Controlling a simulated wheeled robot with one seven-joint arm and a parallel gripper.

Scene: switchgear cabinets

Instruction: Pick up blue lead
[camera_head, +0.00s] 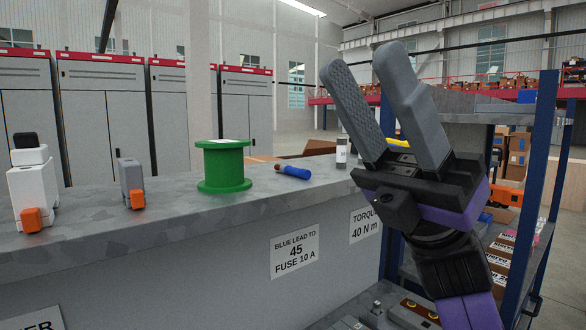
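A short blue cylinder with a brown end (293,172) lies on its side on the grey bench top, right of the green spool. It is the only blue piece I see on the bench top, but I cannot tell for sure that it is the lead. My gripper (364,64) is raised at the right, fingers pointing up and apart, with nothing between them. It is clear of the blue piece and hides part of the bench's right end. A label on the bench front (294,251) reads "BLUE LEAD TO 45 FUSE 10 A".
On the bench (110,235) stand a green spool (223,168), a grey block with an orange tab (131,181), a white one (33,186) and a small grey-white cylinder (341,153). A yellow object (397,143) shows behind my gripper. A blue-framed rack (541,145) stands right.

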